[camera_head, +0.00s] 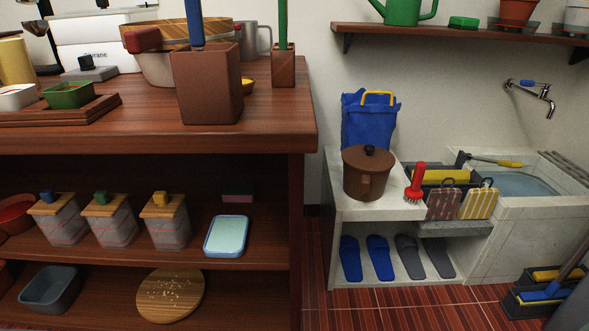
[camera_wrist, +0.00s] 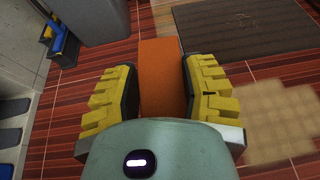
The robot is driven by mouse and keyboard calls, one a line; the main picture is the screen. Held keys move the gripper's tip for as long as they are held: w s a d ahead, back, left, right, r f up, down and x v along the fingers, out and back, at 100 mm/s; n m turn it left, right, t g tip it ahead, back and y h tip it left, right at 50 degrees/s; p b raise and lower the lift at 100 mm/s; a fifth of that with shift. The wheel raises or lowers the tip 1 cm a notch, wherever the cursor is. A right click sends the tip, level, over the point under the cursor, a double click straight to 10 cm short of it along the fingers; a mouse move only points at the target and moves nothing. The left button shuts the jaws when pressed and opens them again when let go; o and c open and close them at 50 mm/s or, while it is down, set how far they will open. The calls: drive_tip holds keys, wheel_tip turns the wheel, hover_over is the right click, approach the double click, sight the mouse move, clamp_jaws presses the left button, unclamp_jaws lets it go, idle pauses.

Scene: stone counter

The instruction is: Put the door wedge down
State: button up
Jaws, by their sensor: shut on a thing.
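My gripper (camera_wrist: 162,88) shows in the wrist view, its two yellow-padded fingers shut on an orange block-like piece, the door wedge (camera_wrist: 162,62). The wedge stands out between the fingers, and its near end is hidden by the gripper body. Red-brown floor tiles show below it, and I see no support touching it. Neither my gripper nor the wedge is in the head view. The pale stone counter (camera_head: 341,212) stands at the right in the head view.
On the counter are a brown pot (camera_head: 366,178), a blue bag (camera_head: 368,128), a red brush (camera_head: 415,182) and a dark caddy (camera_head: 432,193). Slippers (camera_head: 378,258) stand below. A wooden shelf unit (camera_head: 220,138) fills the left. A dark mat (camera_wrist: 228,28) lies on the floor.

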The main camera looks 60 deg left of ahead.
drive_tip(key=shift+w+a+r+p, duration=0.2)
drive_tip(key=shift+a+r+p, duration=0.1)
drive_tip(key=shift+r+p, duration=0.15)
drive_tip(key=shift+a+r, duration=0.1)
drive_tip(key=shift+r, duration=0.1)
drive_tip(key=shift+w+a+r+p, duration=0.15)
drive_tip(key=shift+w+r+p, duration=0.1)
drive_tip(key=shift+r+p, duration=0.5)
drive_tip(key=w+a+r+n+t+y+p, duration=0.1)
drive_tip(key=w+a+r+n+y+p, duration=0.2)
drive_tip(key=r+p, duration=1.25)
drive_tip(key=w+a+r+t+p, duration=0.15)
drive_tip(key=w+r+p, duration=0.45)
drive_tip(key=r, duration=1.6)
drive_tip(key=w+a+r+n+y+p, duration=0.2)
drive_tip(key=a+r+p, duration=0.1)
drive_tip(key=r+p, duration=1.35)
wheel_tip(320, 180, up, 59)
drive_tip(key=a+n+y+p, duration=0.1)
drive_tip(key=n+y+p, duration=0.1)
drive_tip(key=p, duration=4.4)
drive_tip(key=shift+r+n+y, duration=0.2)
drive_tip(key=shift+n+y, duration=0.1)
drive_tip(key=shift+y, duration=0.3)
drive_tip(key=shift+s+a+t, duration=0.1)
drive_tip(key=shift+a+t, duration=0.05)
drive_tip(key=shift+t, duration=0.1)
